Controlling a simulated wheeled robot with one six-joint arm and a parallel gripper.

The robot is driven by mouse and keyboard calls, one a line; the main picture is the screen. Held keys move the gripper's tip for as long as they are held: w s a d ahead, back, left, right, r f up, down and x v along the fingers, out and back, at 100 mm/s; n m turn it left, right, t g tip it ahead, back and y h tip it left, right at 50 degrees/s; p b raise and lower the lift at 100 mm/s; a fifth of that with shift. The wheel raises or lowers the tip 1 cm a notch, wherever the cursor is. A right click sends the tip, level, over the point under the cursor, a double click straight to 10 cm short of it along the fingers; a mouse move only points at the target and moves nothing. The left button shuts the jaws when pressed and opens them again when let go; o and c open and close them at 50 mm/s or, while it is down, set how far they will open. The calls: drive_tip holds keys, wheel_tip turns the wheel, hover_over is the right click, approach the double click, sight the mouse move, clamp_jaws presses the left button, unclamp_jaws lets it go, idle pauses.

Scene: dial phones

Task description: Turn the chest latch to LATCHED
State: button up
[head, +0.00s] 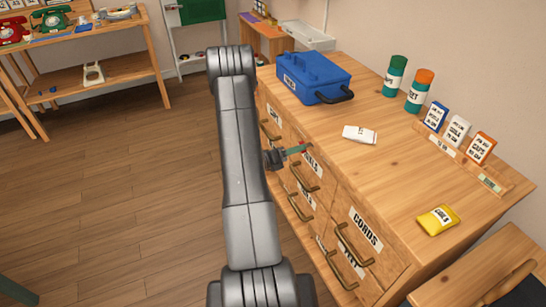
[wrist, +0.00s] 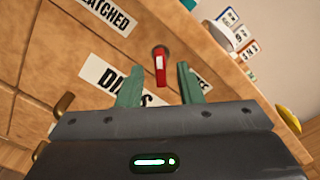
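The chest latch (wrist: 160,68) is a small red lever on a round pivot on the wooden chest's front. In the wrist view it points down from the pivot, toward my gripper. A white label (wrist: 104,13) ending in "ATCHED" is at the upper left; its start is cut off. My gripper (wrist: 159,75) is open, with one green finger on each side of the lever and gaps between. I cannot tell whether the fingers reach its depth. In the head view my gripper (head: 296,151) is at the chest front (head: 366,211); the latch is not visible there.
The chest top (head: 385,185) holds a blue toolbox (head: 313,77), a white packet (head: 359,134), a yellow packet (head: 438,220), two canisters and small cards. Brass drawer handles (head: 304,178) stick out near my gripper. Open floor (head: 130,200) lies left of my arm.

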sight(307, 146)
drive_tip(key=v, duration=1.1)
idle(0.3)
drive_tip(key=x, duration=1.3)
drive_tip(key=shift+w+d, duration=0.1)
drive_tip(key=shift+d, duration=0.25)
drive_tip(key=shift+a, duration=0.1)
